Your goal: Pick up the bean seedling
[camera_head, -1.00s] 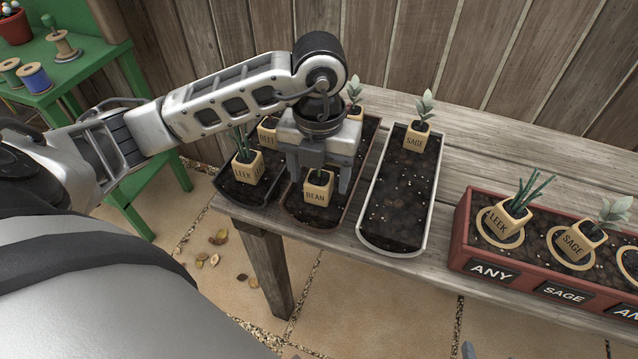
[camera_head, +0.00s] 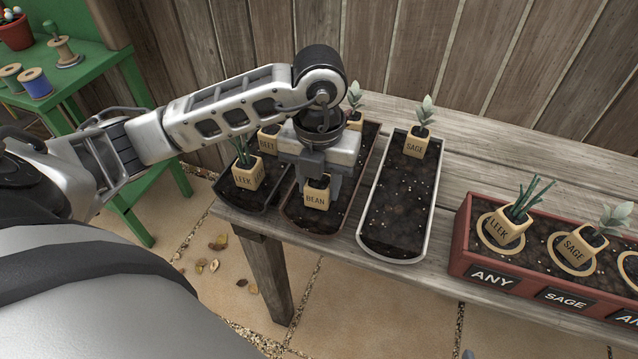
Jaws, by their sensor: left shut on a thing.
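The bean seedling (camera_head: 316,199) is a pale tan block pot marked BEAN. It is at the near end of the brown-rimmed tray (camera_head: 291,217). Its plant is hidden under my left gripper. My left gripper (camera_head: 318,186) comes down from above and is shut on the bean pot, with a finger at each side. I cannot tell whether the pot is clear of the soil.
A leek pot (camera_head: 247,174) stands close on the left, with a beet pot (camera_head: 268,139) behind it. A white-rimmed tray (camera_head: 424,245) on the right holds a sage pot (camera_head: 416,146). A red planter (camera_head: 462,232) with labelled spots stands further right.

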